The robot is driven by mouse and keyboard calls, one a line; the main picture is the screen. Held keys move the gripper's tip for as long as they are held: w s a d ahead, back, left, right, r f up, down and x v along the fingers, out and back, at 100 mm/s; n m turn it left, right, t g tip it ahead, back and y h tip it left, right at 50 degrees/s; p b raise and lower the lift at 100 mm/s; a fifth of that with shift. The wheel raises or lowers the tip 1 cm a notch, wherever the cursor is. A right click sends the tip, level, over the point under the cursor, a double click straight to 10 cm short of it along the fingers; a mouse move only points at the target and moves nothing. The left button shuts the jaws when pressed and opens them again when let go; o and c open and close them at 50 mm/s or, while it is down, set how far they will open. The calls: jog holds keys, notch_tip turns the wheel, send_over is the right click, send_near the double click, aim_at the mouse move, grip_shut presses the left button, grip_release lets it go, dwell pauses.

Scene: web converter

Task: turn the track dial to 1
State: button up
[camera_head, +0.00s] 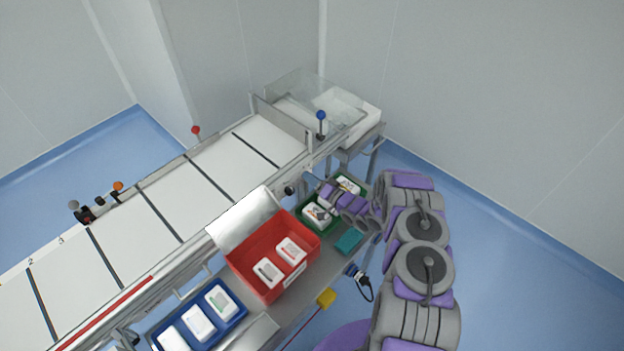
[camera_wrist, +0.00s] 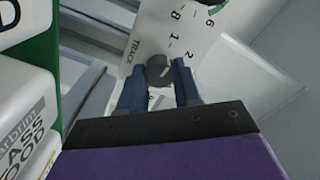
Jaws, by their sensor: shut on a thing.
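The track dial (camera_wrist: 159,68) is a dark round knob on a white panel (camera_wrist: 150,35), in the wrist view. The word TRACK is printed beside it, and the marks 1 and 2 stand near it. My gripper (camera_wrist: 158,84) has its two blue fingers on either side of the knob, shut on it. I cannot make out clearly which mark the knob points to. In the head view my gripper (camera_head: 321,188) reaches in at the machine's near side rail; the dial's face cannot be read there.
Boxes in a green tray (camera_head: 309,225) lie right below my gripper. A red bin (camera_head: 272,283) and a blue tray (camera_head: 240,314) stand along the near shelf. The white conveyor (camera_head: 190,190) lies behind. Blue floor at the right is free.

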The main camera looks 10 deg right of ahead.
jog(key=shift+s+a+f+n, duration=0.15)
jog(key=shift+f+n, duration=0.15)
jog(key=shift+n, duration=0.5)
jog(key=o, duration=0.9)
jog(key=shift+o, duration=0.8)
jog(key=shift+r, duration=0.15)
jog(key=p+v, duration=0.1)
jog(key=v, duration=1.6)
jog(key=shift+d+p, duration=0.3)
